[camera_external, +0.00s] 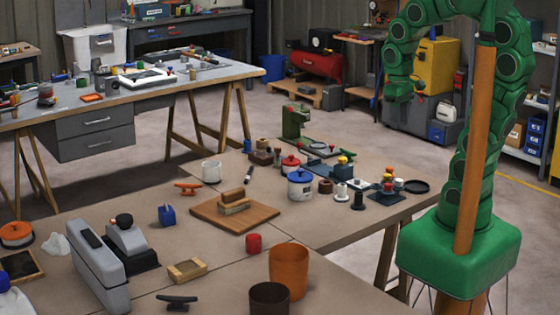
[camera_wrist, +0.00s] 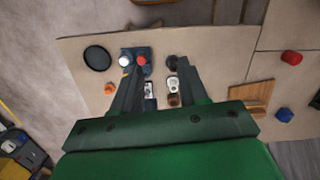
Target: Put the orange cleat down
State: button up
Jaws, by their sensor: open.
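The orange cleat (camera_external: 187,188) lies on the near table, left of the wooden board and in front of the white mug. I cannot make it out in the wrist view. My gripper (camera_external: 399,95) hangs from the curled green arm, high up and well to the right of the cleat. In the wrist view my gripper (camera_wrist: 155,80) has its two dark fingers apart, with nothing held between them. The fingers and green wrist body hide part of the table below.
Bare tabletop shows around the orange cleat.

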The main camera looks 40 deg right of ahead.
jog(key=s+d+f+m, duration=0.1)
jog(key=s+d, duration=0.1)
jog(key=s, duration=0.7)
jog(key=shift+s+f+g, duration=0.3)
jog(key=shift+g, duration=0.1)
dwell(0.5)
